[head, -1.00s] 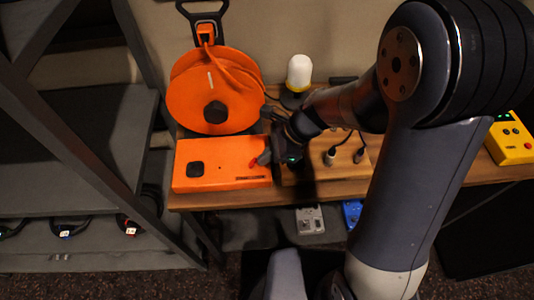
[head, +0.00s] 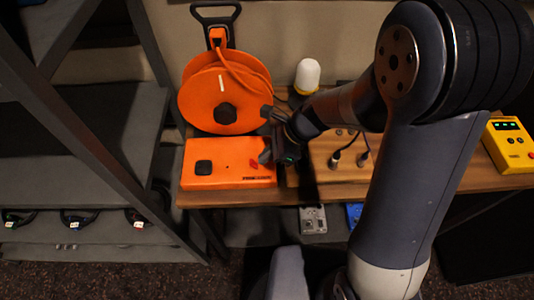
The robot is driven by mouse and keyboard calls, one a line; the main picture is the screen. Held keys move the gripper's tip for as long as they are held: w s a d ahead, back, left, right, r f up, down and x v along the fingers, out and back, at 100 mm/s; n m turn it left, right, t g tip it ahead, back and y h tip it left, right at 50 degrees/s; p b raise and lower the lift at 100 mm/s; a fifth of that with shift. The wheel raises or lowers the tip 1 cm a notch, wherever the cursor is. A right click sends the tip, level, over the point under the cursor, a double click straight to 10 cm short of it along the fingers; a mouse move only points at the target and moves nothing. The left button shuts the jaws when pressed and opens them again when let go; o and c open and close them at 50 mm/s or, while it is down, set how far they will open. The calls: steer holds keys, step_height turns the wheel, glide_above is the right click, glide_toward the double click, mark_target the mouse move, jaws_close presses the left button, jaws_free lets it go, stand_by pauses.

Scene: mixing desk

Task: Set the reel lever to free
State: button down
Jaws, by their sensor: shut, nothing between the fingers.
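An orange cable reel (head: 225,90) stands upright on the desk, with a dark hub and a black carrying handle above it. A small red lever (head: 254,164) sits at the box's right side. My gripper (head: 266,156) is shut and empty, right beside the lever over the box's right end. I cannot tell whether it touches the lever. The lever's setting is too small to read, and my wrist hides the box's right edge.
A white-domed lamp (head: 307,76) stands behind my arm. A wooden block with plugs (head: 338,158) is to the right. A yellow box (head: 509,145) is at the far right. A dark rack (head: 85,150) stands close on the left. Grey and blue boxes lie below the desk.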

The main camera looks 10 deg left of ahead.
steer(key=shift+r+p, duration=0.65)
steer(key=shift+r, duration=0.15)
steer(key=shift+r, duration=0.1)
